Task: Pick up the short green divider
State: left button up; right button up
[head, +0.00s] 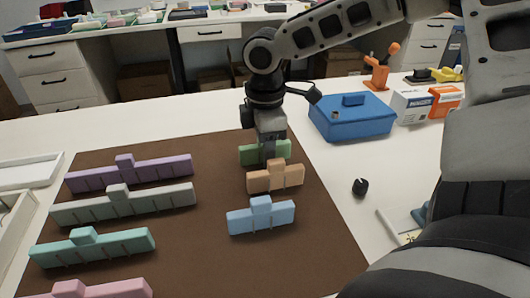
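The short green divider (249,154) lies at the far end of the right-hand column of short dividers on the brown mat (215,190). My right gripper (268,150) points down right at it and covers its middle, including where a raised tab would be. The fingertips are too small and overlapped to tell whether they are closed on it. The divider appears to be at mat level. My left gripper is not in view.
An orange divider (275,179) lies just in front of the green one, with a blue divider (261,220) nearer. Longer purple (130,174), grey-green (125,205), teal (95,248) and pink dividers lie left. A blue box (351,119) and a small black object (360,187) stand right.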

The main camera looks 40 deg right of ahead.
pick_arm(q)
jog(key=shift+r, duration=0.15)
pick_arm(e)
grip_shut()
notch_tip(320, 180, up, 12)
jog(key=p, duration=0.3)
jog(key=shift+f, duration=0.15)
pick_arm(q)
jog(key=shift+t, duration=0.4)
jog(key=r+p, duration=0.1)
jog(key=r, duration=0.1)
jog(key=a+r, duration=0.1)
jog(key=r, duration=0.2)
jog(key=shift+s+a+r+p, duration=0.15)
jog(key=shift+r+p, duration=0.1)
jog(key=shift+p, duration=0.15)
pick_arm(e)
notch_tip(320, 180, up, 6)
jog(key=shift+r, duration=0.25)
jog(key=shift+d, duration=0.1)
